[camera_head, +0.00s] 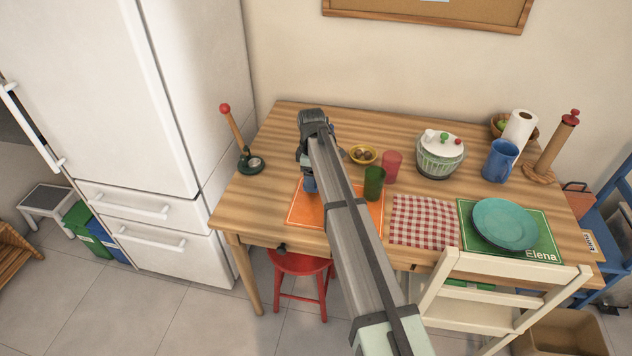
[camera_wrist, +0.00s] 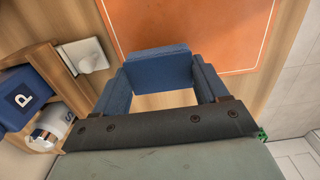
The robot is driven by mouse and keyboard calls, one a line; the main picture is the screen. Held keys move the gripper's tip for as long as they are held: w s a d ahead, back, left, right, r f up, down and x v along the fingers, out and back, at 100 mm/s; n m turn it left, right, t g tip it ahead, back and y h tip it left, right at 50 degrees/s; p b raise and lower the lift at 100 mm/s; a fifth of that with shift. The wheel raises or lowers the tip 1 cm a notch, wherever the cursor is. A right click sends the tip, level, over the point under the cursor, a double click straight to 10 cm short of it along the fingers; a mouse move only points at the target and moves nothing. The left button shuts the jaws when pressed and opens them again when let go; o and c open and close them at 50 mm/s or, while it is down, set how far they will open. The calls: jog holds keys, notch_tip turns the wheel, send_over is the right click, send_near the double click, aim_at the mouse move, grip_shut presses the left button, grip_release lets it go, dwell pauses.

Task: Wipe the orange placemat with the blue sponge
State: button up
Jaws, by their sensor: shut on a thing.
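The orange placemat (camera_head: 305,207) lies flat on the wooden table's left part, partly hidden behind my arm. It also shows in the wrist view (camera_wrist: 200,28), at the top. The blue sponge (camera_wrist: 158,68) is a block held between my two fingers. My gripper (camera_head: 309,176) is shut on it and points down at the placemat's left part. A bit of blue shows below my gripper in the head view. In the wrist view the sponge overlaps the placemat's edge. I cannot tell whether it touches the placemat.
A green cup (camera_head: 374,184) and a red cup (camera_head: 392,167) stand close right of my arm. A yellow bowl (camera_head: 363,154) is behind them. A red-knobbed wooden stand (camera_head: 240,145) is left. The wrist view shows a wooden caddy (camera_wrist: 38,62) with jars beside my gripper.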

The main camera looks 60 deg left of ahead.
jog(key=shift+r, duration=2.85)
jog(key=shift+w+d, duration=0.1)
jog(key=shift+d, duration=0.15)
jog(key=w+d+r+m, duration=0.1)
jog(key=w+d+m, duration=0.3)
jog(key=w+d, duration=0.85)
jog(key=w+d+m, duration=0.5)
jog(key=d, duration=1.4)
jog(key=w+d+r+m, duration=0.1)
jog(key=w+d+m, duration=0.3)
jog(key=w+d, duration=0.8)
jog(key=d+m, duration=1.4)
jog(key=d, duration=2.5)
jog(key=shift+s+f, duration=0.4)
jog(key=shift+f, duration=0.05)
